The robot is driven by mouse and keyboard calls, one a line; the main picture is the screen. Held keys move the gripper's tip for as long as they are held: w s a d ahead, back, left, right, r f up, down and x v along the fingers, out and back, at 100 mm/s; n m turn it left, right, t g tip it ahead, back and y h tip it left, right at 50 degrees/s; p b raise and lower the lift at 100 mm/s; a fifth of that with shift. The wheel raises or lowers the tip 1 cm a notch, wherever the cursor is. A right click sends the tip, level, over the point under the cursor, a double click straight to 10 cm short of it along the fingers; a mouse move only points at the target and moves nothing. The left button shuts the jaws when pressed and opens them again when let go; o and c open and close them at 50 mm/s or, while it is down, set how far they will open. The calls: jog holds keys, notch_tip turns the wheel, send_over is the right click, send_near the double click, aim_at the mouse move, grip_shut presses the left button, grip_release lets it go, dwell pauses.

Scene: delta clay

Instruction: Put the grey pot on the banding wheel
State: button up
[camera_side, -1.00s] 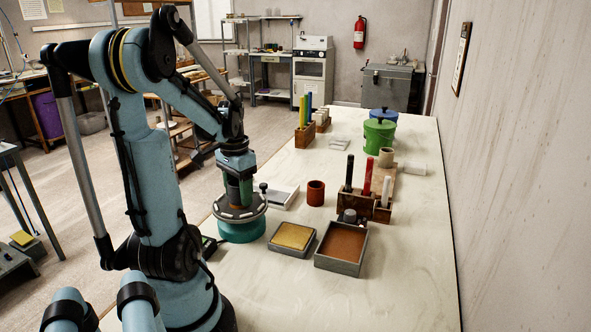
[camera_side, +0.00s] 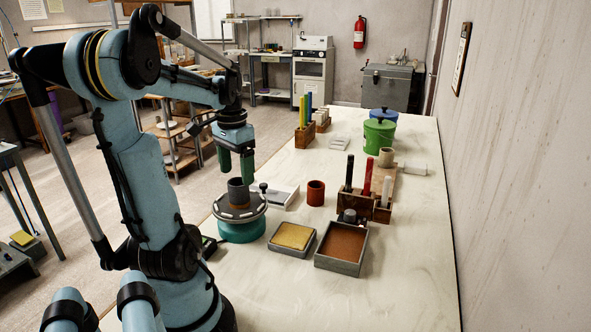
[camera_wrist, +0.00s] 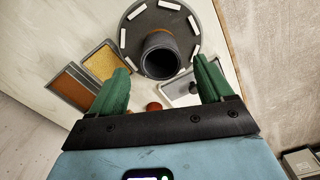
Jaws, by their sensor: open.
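The grey pot (camera_side: 238,192) stands upright on the top of the banding wheel (camera_side: 239,229), which has a teal base and a dark disc with pale blocks around its edge. In the wrist view the grey pot (camera_wrist: 160,58) shows its dark open mouth, and the banding wheel (camera_wrist: 143,17) lies around it. My gripper (camera_side: 236,173) is above the pot, with its green fingers apart and empty. In the wrist view my gripper (camera_wrist: 162,66) also has its fingers spread, with nothing between the tips that it holds.
A terracotta pot (camera_side: 316,193) stands right of the wheel. A wooden tool holder (camera_side: 366,204), a green lidded pot (camera_side: 379,135) and a white tray (camera_side: 284,195) stand nearby.

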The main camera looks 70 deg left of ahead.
notch_tip(320, 180, up, 6)
jog(key=f, duration=0.1)
jog(key=w+d+f+m+t, duration=0.1)
jog(key=w+d, duration=0.3)
jog(key=d, duration=0.5)
jog(key=w+d+f+m+t, duration=0.2)
jog(key=w+d+f+t, duration=0.1)
jog(key=d, duration=0.6)
jog(key=w+d+f+m+t, duration=0.1)
jog(key=w+d+f+t, duration=0.1)
jog(key=w+d, duration=0.3)
jog(key=d+t, duration=0.1)
jog(key=d, duration=0.3)
jog(key=shift+w+d+m, duration=0.15)
jog(key=shift+w+m, duration=0.05)
jog(key=shift+m, duration=0.1)
